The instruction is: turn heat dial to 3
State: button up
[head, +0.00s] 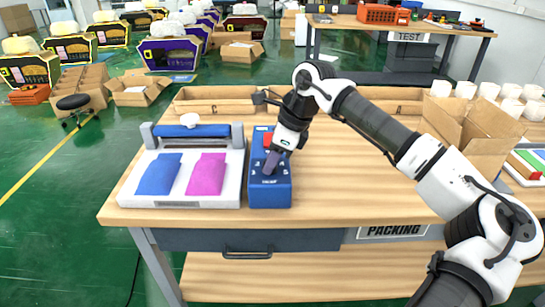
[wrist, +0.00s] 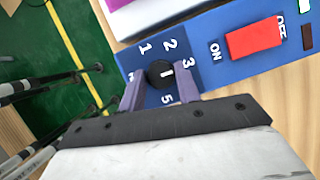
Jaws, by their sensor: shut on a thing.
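The heat dial (wrist: 159,73), a round black knob with a short white mark, sits on the blue control box (wrist: 214,75). Printed numbers ring it, with 1 and 2 above, 3 at the right and 5 below. The white mark lies on the knob's right half, on the side of the 3; its exact aim is hard to tell. My gripper (wrist: 160,84) is shut on the dial, with a purple finger at either side. In the head view my gripper (head: 270,162) reaches down onto the box (head: 269,196) and hides the dial.
A red ON/OFF switch (wrist: 254,40) is on the same box; it also shows in the head view (head: 267,139). Left of the box is a white sealing machine (head: 180,202) with blue and magenta pouches. An open carton (head: 465,140) stands on the right. The table's middle is clear.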

dwell(0.3)
jog(key=o, duration=1)
jog(key=v, duration=1.3)
jog(key=shift+r, duration=0.45)
